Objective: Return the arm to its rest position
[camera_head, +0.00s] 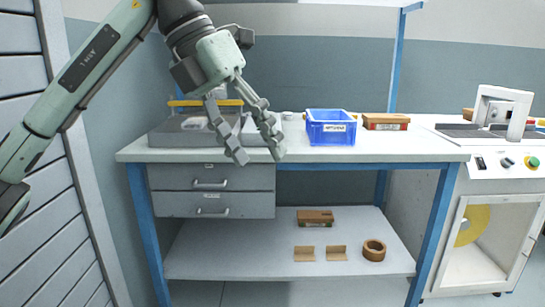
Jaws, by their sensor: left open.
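My left arm (95,65) comes in from the upper left, and its left gripper (258,158) hangs in front of the workbench (400,146), pointing down. Its two grey fingers are spread apart with nothing between them. The fingertips appear at about the height of the bench's front edge, over the left part of the bench in the picture. My right gripper is not in view.
A blue bin (331,133) and a brown box (386,122) stand on the bench. A grey case (180,132) is partly hidden behind the gripper. Drawers (240,179) hang below. A tape roll (374,250) lies on the lower shelf (215,262). A white machine (505,112) stands right.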

